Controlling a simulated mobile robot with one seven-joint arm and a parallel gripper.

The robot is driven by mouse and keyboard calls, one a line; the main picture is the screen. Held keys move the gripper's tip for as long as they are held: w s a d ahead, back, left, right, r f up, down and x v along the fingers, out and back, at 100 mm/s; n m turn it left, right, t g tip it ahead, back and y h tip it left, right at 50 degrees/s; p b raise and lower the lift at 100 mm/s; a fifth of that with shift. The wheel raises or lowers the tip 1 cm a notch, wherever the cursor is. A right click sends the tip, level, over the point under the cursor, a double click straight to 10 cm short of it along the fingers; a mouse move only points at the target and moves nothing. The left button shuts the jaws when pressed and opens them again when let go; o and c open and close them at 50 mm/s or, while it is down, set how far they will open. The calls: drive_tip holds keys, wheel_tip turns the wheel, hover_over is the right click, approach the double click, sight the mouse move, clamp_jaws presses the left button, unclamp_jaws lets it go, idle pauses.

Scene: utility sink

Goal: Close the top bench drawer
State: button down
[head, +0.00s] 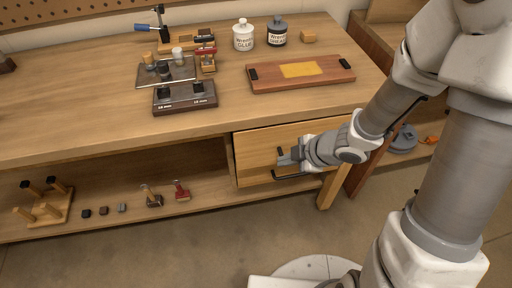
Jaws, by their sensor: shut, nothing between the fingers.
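The bench drawer (254,153) is at the right end of the wooden bench, under the top. Its wooden front looks close to the bench frame; whether a gap is left cannot be told. A dark bar handle (290,177) shows on the front, partly hidden by my gripper. My gripper (284,160) is shut and empty, right at the drawer front near the handle. Whether the fingers touch the front cannot be told. My arm comes in from the right and covers the right part of the drawer.
On the bench top (110,120) are a wooden board (300,75), glue bottles (243,35), a dark block with holes (185,97) and a clamp (163,28). The open lower shelf (110,190) holds stamps and small blocks. A bench leg (331,187) stands right of the drawer.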

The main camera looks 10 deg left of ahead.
drive_tip(key=shift+s, duration=0.15)
drive_tip(key=b, duration=0.6)
approach(255, 158)
wheel_tip(255, 158, down, 4)
drive_tip(key=a, duration=0.2)
drive_tip(key=shift+w+a+r, duration=0.1)
drive_tip(key=shift+w, duration=0.3)
drive_tip(key=shift+w+a+r, duration=0.1)
drive_tip(key=shift+w, duration=0.3)
